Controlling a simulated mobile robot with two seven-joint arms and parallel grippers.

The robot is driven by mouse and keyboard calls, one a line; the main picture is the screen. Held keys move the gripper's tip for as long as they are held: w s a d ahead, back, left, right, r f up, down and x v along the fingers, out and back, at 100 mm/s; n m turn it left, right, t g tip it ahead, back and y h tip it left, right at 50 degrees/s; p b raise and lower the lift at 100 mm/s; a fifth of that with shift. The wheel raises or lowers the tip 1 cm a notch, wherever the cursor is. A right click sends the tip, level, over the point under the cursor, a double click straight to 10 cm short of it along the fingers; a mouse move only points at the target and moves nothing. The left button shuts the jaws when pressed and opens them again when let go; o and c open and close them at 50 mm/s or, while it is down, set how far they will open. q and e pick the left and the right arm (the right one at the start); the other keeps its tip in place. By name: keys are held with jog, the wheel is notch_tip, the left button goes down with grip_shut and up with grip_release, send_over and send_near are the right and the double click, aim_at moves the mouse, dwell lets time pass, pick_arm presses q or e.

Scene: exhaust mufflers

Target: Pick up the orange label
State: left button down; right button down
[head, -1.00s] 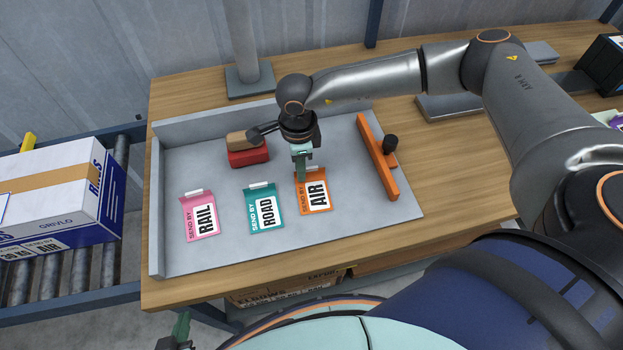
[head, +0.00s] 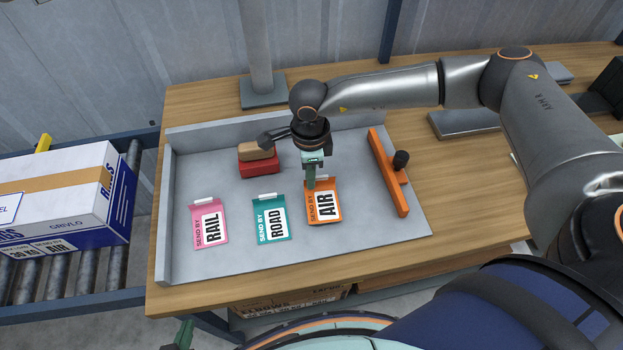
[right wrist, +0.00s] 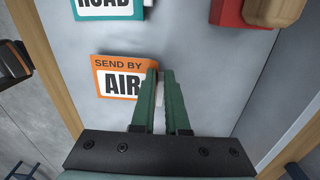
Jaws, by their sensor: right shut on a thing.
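The orange label (head: 324,203), printed "SEND BY AIR", is at the right of the label row on the grey tray (head: 370,240). Dark shadow shows under its near edge, so it looks slightly raised. My right gripper (head: 311,186) is shut on the label's far edge, at its white tab. In the right wrist view the green fingers (right wrist: 163,75) are close together at the side of the orange label (right wrist: 108,68) and cover part of it. Only a green finger of my left gripper (head: 184,335) shows at the bottom left, and its opening is unclear.
A teal ROAD label (head: 272,222) and a pink RAIL label (head: 210,225) lie to the left. A red block with a tan top (head: 259,165) is behind, and an orange bar with a black knob (head: 388,172) is to the right. A boxed parcel (head: 70,190) sits on rollers at left.

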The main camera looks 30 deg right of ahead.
jog(key=s+a+r+b, duration=0.2)
jog(key=s+a+r, duration=0.7)
jog(key=s+r, duration=0.1)
jog(key=shift+s+r, duration=0.4)
jog(key=shift+r, duration=0.35)
jog(key=shift+w+a, duration=0.1)
